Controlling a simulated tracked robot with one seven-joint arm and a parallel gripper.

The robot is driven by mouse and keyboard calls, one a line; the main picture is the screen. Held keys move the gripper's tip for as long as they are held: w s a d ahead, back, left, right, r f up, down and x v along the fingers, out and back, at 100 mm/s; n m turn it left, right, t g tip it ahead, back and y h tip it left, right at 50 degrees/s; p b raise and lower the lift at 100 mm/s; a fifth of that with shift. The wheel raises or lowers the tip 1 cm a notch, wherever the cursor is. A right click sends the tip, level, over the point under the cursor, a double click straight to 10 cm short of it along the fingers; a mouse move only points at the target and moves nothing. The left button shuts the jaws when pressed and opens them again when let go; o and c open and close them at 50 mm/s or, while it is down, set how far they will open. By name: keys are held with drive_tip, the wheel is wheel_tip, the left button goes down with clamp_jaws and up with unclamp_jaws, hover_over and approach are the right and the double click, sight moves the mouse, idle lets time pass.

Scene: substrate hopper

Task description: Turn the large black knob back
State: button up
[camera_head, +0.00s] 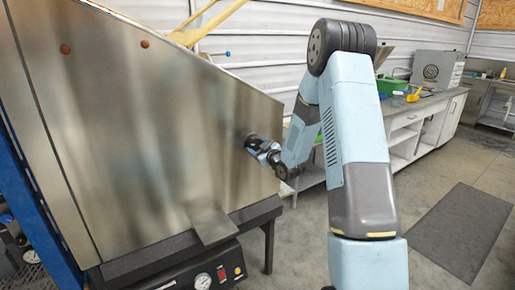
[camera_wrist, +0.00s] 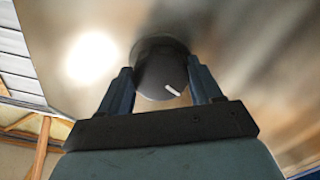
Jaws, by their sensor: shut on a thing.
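The large black knob (camera_wrist: 160,72) sits on the steel side panel of the hopper in the wrist view, with a white pointer mark angled toward its lower right. My gripper (camera_wrist: 160,85) has one finger on each side of the knob and is shut on it. In the head view my gripper (camera_head: 257,146) reaches the right part of the hopper panel (camera_head: 150,130), and the knob is mostly hidden behind it.
A control box with a gauge (camera_head: 203,281) and a red switch (camera_head: 221,273) is below the hopper. A metal chute lip (camera_head: 212,227) juts out above it. A workbench (camera_head: 425,105) stands behind my arm. The floor at right has a dark mat (camera_head: 460,230).

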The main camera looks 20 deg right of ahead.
drive_tip(key=shift+c, duration=1.1)
drive_tip(key=shift+f+m, duration=0.1)
drive_tip(key=shift+m, duration=0.7)
drive_tip(key=o, duration=1.1)
drive_tip(key=shift+c, duration=0.2)
drive_tip(key=shift+s, duration=0.1)
drive_tip(key=v, duration=1.3)
drive_tip(key=shift+s, duration=0.3)
drive_tip(key=shift+d, duration=0.1)
